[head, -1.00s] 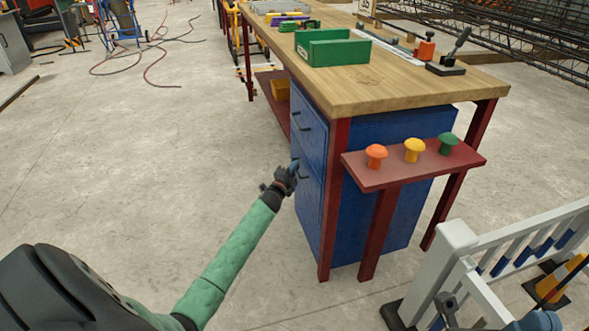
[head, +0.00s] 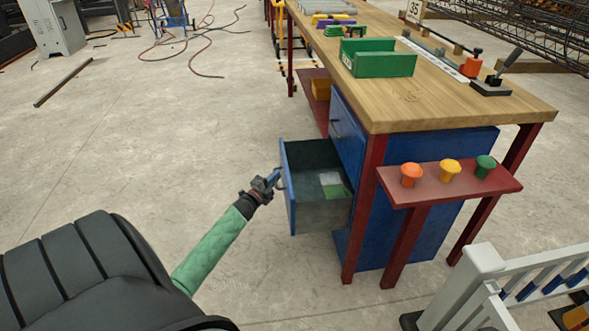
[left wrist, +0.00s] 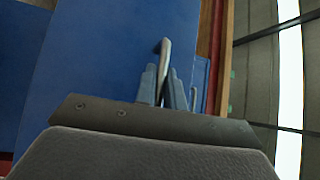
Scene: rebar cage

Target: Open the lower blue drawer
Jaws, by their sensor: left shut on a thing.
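The lower blue drawer (head: 290,193) stands pulled out to the left of the workbench's blue cabinet (head: 425,195). Its open inside shows a green and white item (head: 334,186) on the bottom. My left gripper (head: 277,178) is at the drawer's front, shut on the drawer handle (left wrist: 163,62). My right gripper is not in view.
The wooden bench top (head: 450,95) carries a green bin (head: 385,65) and a lever (head: 497,80). A red shelf with orange, yellow and green buttons (head: 450,172) juts out in front. A white barrier (head: 485,280) stands at lower right.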

